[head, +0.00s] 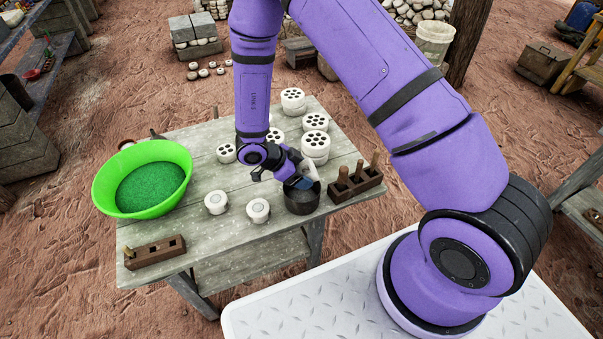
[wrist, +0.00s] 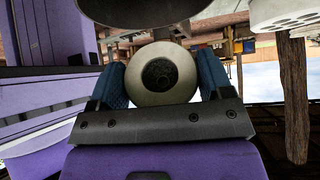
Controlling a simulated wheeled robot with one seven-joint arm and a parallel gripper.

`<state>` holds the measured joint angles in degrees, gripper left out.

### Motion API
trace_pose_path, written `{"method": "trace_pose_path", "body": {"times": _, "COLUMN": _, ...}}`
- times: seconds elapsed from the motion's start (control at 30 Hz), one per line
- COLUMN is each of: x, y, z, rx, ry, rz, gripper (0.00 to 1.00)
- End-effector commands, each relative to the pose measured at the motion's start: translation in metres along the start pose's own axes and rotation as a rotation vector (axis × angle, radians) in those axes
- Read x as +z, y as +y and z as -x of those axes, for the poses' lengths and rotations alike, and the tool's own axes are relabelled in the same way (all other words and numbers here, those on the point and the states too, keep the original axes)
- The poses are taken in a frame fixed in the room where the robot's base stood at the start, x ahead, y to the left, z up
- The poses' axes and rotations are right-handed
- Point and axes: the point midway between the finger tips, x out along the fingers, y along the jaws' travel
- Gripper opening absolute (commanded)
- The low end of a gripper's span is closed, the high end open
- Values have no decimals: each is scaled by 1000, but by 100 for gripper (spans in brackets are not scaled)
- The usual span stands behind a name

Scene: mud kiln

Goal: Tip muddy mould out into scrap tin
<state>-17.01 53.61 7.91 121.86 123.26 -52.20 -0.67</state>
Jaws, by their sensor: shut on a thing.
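My gripper (head: 302,178) is shut on a pale round mould (head: 311,170), its blue finger pads on either side. In the wrist view the mould (wrist: 140,75) is a cream disc with a dark, rough round middle, between the two fingertips (wrist: 160,82). It looks tilted on its side; in the head view my gripper partly hides it. The dark scrap tin (head: 302,203) stands on the table just below my gripper and the mould. A dark rounded rim, likely the tin (wrist: 135,10), shows at the top of the wrist view. The inside of the tin is hidden.
A green bowl (head: 108,188) of green grains stands at the left of the wooden table (head: 235,255). Two white pots (head: 216,202) stand in front; several white pieces with holes (head: 315,122) stand behind. A tool rack (head: 345,192) is right of the tin. Another wooden rack (head: 153,252) is front left.

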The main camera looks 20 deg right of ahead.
Motion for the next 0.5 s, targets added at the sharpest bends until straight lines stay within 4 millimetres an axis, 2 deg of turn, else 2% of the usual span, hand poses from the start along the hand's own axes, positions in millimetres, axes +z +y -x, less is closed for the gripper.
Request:
{"method": "trace_pose_path", "body": {"times": 0.3, "x": -6, "y": 0, "z": 4, "rx": 2, "ry": -352, "rz": -4, "gripper": 43}}
{"method": "trace_pose_path", "body": {"times": 0.5, "x": -5, "y": 0, "z": 5, "rx": 0, "ry": -453, "rz": -1, "gripper": 43}}
